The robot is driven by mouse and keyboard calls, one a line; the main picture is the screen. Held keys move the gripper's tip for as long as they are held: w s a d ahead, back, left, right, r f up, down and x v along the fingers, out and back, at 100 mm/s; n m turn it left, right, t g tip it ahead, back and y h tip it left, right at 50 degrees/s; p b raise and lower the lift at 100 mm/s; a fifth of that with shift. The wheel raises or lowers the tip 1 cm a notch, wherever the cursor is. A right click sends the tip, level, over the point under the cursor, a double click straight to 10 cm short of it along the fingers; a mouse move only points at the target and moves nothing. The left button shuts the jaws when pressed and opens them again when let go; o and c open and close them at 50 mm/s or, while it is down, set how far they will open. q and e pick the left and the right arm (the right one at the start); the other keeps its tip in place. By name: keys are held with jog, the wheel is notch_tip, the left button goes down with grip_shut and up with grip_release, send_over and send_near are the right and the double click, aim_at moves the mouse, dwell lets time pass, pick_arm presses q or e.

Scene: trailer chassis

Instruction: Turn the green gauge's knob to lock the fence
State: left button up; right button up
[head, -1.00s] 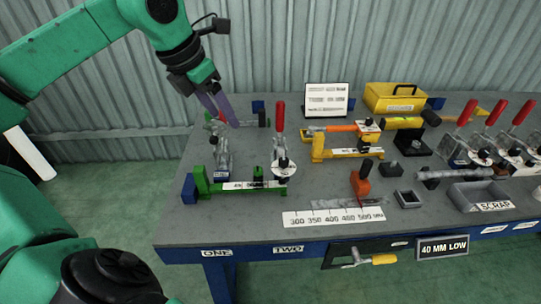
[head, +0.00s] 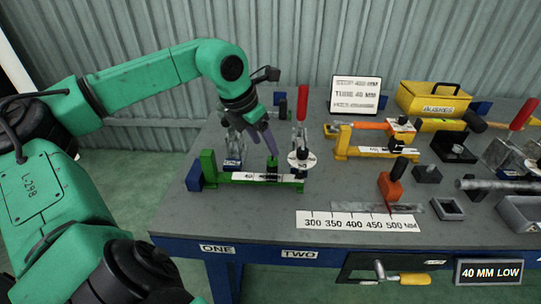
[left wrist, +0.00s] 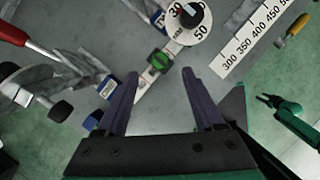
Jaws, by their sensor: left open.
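The green gauge (head: 208,163) lies near the table's left front, with a blue block at its left end and a white scale strip along its bar. Its green knob (head: 271,161) stands upright on the fence near the bar's right part. The knob also shows in the left wrist view (left wrist: 160,62), a green disc on a dark block. My left gripper (head: 265,143) is open and empty just above the knob. In the left wrist view its purple fingers (left wrist: 160,76) are spread on either side of the knob's line, apart from it.
A yellow gauge (head: 341,143) is further right. A white ruler plate (head: 360,222) lies in front. Bare tabletop lies before the green gauge.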

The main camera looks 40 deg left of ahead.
aim_at(272, 158)
pick_arm(q)
jog(key=x, duration=0.5)
jog(key=shift+f+p, duration=0.2)
jog(key=shift+p, duration=0.1)
jog(key=shift+w+f, duration=0.2)
jog(key=shift+f, duration=0.15)
grip_shut()
